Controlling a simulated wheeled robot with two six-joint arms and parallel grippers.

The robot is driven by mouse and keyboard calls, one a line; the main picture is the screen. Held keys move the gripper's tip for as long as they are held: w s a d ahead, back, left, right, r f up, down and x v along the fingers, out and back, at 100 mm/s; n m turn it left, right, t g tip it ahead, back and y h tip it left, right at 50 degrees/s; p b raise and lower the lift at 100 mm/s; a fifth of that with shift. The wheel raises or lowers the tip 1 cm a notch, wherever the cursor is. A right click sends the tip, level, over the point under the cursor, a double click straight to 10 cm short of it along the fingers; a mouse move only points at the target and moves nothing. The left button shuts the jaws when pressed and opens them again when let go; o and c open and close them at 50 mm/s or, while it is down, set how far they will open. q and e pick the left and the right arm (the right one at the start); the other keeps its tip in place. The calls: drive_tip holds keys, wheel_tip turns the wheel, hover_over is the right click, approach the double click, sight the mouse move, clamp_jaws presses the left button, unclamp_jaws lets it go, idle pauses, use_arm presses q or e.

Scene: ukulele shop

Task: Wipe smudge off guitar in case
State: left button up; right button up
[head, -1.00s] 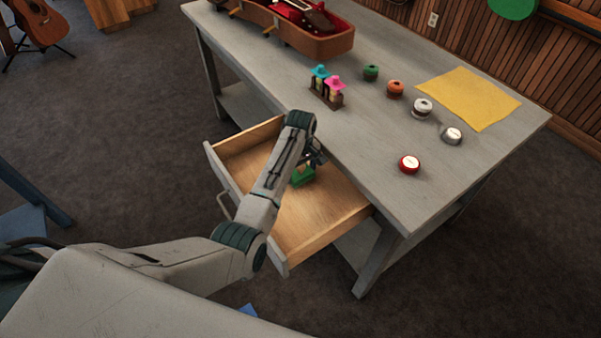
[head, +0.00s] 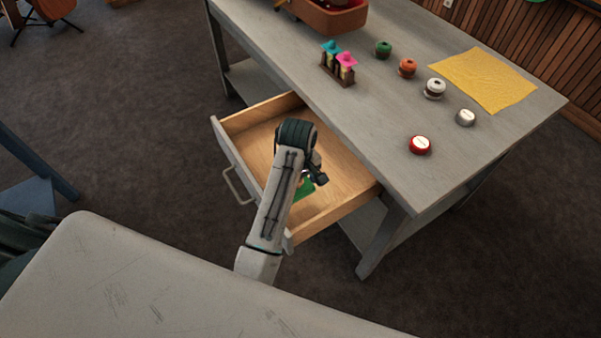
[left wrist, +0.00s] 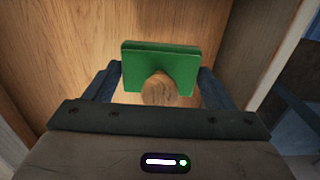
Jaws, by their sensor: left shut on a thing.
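My left gripper (head: 316,178) is over the open drawer and shut on a green block with a round wooden knob (head: 304,188). In the left wrist view the green block (left wrist: 160,62) sits between the two fingers, with its knob facing the camera. The brown guitar case (head: 332,20) stands on the grey table at the top edge of the head view, mostly cut off. A little of its red lining shows. The guitar and any smudge on it are out of view. My right gripper is not in view.
The open wooden drawer (head: 250,132) juts from the grey table (head: 400,120). A small rack with blue and pink tops (head: 338,68), several round tins including a red one (head: 420,145), and a yellow cloth (head: 483,82) lie on the tabletop. Its near right part is clear.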

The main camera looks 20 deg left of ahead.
use_arm(q)
drive_tip(key=shift+s, duration=0.1)
drive_tip(key=o, duration=0.4)
drive_tip(key=shift+c, duration=1.3)
